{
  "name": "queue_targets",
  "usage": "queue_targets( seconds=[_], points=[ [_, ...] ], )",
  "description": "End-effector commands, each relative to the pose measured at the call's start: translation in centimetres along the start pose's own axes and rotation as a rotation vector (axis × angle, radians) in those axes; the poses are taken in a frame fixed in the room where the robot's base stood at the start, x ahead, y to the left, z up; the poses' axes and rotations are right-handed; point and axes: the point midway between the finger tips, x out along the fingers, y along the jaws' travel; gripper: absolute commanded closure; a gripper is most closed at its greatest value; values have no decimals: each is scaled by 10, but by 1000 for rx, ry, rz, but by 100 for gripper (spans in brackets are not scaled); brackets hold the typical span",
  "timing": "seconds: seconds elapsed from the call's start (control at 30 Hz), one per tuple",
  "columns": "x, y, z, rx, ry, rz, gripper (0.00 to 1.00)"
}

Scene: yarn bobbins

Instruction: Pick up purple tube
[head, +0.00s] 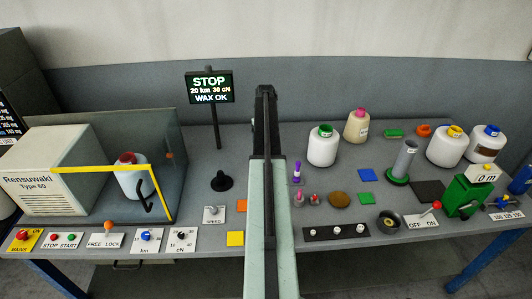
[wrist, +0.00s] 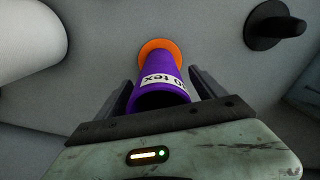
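The purple tube (wrist: 162,88) has a white label reading "tex" and an orange round end in the wrist view. My gripper (wrist: 160,70) is open, with one dark finger on each side of the tube. A gap shows between the tube and each finger. In the head view my arm hides the gripper.
A white bobbin (wrist: 28,32) is left of the tube in the wrist view, and a black peg on a disc (wrist: 274,25) is to the right. In the head view, small red-and-pink pieces (head: 314,199) and a green-topped bobbin (head: 322,148) stand near the tube.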

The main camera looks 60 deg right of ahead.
Motion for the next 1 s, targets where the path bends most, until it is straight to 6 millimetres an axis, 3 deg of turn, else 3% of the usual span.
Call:
queue_targets(
  seconds=[0.03, 0.23, 0.57, 0.77, 1.0],
  points=[
    [-1, 0, 0, 0, 0, 0, 31],
    [-1, 0, 0, 1, 0, 0, 86],
    [-8, 1, 1, 1, 0, 0, 86],
    [-40, 2, 1, 2, 0, 0, 86],
    [-91, 2, 1, 2, 0, 0, 86]
  ],
)
